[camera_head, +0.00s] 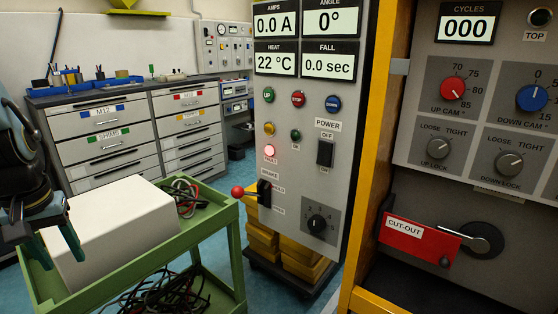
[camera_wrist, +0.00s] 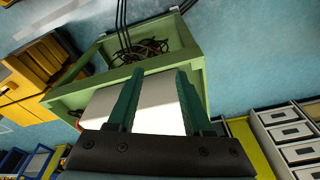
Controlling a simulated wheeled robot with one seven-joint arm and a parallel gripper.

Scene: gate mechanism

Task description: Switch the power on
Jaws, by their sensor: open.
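The black power switch (camera_head: 325,153) is on the grey control panel (camera_head: 291,205), under the POWER label. OFF is marked above it and a small label below it. I cannot tell which way the rocker is tipped. The displays above it are lit, reading 0.0 A, 0°, 22 °C and 0.0 sec. A pinkish-red lamp (camera_head: 269,151) glows left of the switch. My gripper (camera_head: 36,228) is at the far left of the head view, over the trolley and well apart from the panel. Its two teal fingers are open and empty in the wrist view (camera_wrist: 158,75).
A green trolley (camera_head: 136,258) with a white box (camera_head: 108,231) and cables stands between my gripper and the panel. A red-knobbed brake lever (camera_head: 238,191) sticks out from the panel. A yellow-framed gate machine with a red CUT-OUT lever (camera_head: 418,240) is at right.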

